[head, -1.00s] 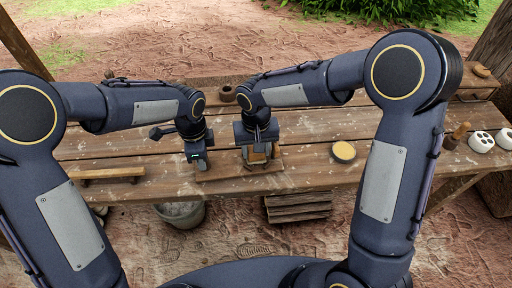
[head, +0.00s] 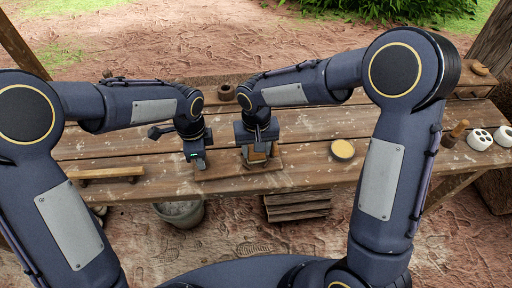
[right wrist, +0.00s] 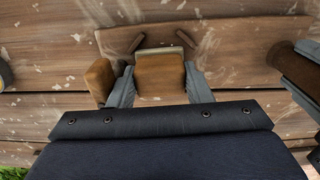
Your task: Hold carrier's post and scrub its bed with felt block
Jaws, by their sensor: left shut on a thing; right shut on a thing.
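The carrier is a low wooden piece with a flat bed (head: 232,171) on the near part of the table. My left gripper (head: 201,164) is shut at its left end, with the post mostly hidden by the fingers. In the right wrist view a dark brown upright (right wrist: 287,57) shows beside that gripper. My right gripper (head: 258,160) points down over the right part of the bed, shut on the brown felt block (right wrist: 160,76). The block sits between the two grey fingers. Whether its underside touches the bed is hidden. Another brown upright (right wrist: 100,80) stands just beside one finger.
A round yellow-topped piece (head: 343,149) lies to the right on the table. A narrow wooden rack (head: 108,172) is at the left. A small dark pot (head: 226,92) stands at the back, white holed pieces (head: 480,140) at the far right. A bucket (head: 180,213) is below the table.

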